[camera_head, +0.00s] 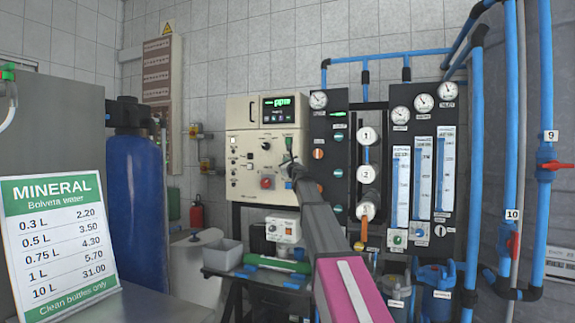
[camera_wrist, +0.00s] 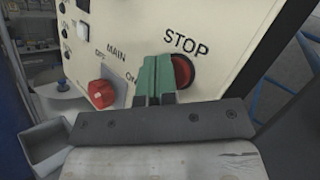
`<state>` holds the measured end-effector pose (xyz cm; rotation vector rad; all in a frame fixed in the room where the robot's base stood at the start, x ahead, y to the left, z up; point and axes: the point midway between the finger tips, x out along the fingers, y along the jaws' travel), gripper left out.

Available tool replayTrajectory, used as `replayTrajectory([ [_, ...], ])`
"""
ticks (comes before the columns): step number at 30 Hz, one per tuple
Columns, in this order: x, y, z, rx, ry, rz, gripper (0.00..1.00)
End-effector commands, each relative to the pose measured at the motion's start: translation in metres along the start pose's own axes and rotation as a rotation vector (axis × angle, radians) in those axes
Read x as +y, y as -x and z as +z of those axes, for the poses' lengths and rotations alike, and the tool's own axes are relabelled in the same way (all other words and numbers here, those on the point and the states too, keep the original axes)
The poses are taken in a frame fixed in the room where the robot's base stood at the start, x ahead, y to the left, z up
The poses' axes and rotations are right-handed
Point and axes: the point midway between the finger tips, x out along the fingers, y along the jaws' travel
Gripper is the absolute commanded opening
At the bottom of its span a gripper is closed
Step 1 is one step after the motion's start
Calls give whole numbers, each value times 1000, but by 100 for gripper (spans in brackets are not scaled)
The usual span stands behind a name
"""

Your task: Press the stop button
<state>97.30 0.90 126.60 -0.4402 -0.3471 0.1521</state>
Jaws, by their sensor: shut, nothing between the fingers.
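The red round stop button (camera_wrist: 184,70) sits in a dark ring on the cream control panel (camera_wrist: 235,30), below the printed word STOP. In the wrist view my gripper (camera_wrist: 157,62) has its green fingers shut together with nothing between them. The fingertips are at the button's left edge, and the right finger covers part of it. I cannot tell whether they touch the button or the panel. In the head view my gripper (camera_head: 289,146) is in front of the panel's right part (camera_head: 240,112), and the stop button is not visible there.
A red MAIN rotary switch (camera_wrist: 101,94) is just left of the fingers and also shows in the head view (camera_head: 267,182). A gauge board (camera_head: 330,125) stands right of the panel. A grey bin (camera_wrist: 47,146) is below left. Blue pipes (camera_head: 512,120) run at the right.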

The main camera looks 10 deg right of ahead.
Motion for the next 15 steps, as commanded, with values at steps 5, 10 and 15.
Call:
replayTrajectory([
  [5, 0, -1, 0, 0, 0, 0, 0],
  [10, 0, 0, 0, 0, 0, 0, 0],
  [15, 2, 3, 2, 0, 0, 0, 0],
])
